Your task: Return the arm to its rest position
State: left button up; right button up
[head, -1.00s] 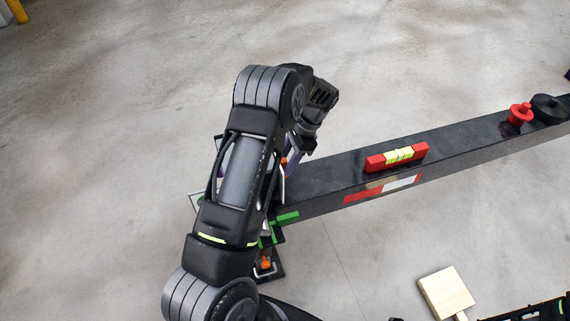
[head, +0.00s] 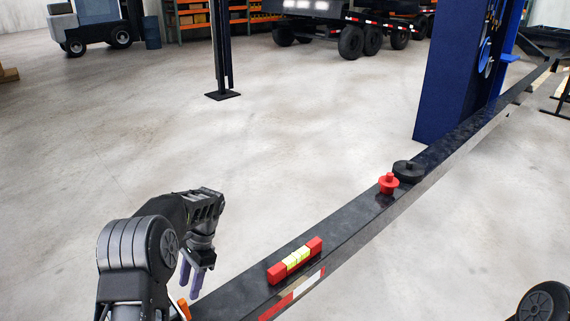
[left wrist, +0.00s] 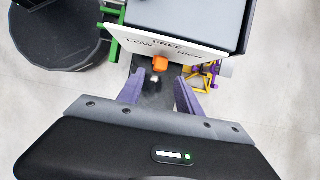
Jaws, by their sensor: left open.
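My left arm comes in at the lower left of the head view, bent at the elbow. My left gripper (head: 193,278) points down with its purple fingers apart and empty, just left of the black frame beam (head: 350,225). In the left wrist view the open fingers (left wrist: 158,88) show an orange knob (left wrist: 160,63) between and beyond them, in front of a white plate (left wrist: 170,45) lettered FREE, LOW and HIGH. I cannot tell whether the fingers touch anything there. My right gripper is not in view.
A dark post (head: 222,50) rises from the floor. Open floor lies left of the beam.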

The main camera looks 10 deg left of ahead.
pick_arm(q)
jog(key=s+d+f+n+t+h, duration=0.1)
jog(key=s+d+f+h, duration=0.15)
jog(key=d+f, duration=0.4)
jog(key=s+d+f+n+h, duration=0.1)
jog(key=s+d+f, duration=0.3)
jog(key=d+f, duration=0.25)
jog(key=s+d+f+n+t+h, duration=0.1)
jog(key=s+d+f, duration=0.2)
jog(key=d+f, duration=0.35)
jog(key=s+d+n+t+h, duration=0.2)
jog(key=s+d+n, duration=0.3)
jog(key=s+d, duration=0.7)
jog(key=s, duration=0.3)
jog(key=shift+s+f+n, duration=0.2)
jog(key=shift+s+n, duration=0.1)
jog(key=shift+n, duration=0.1)
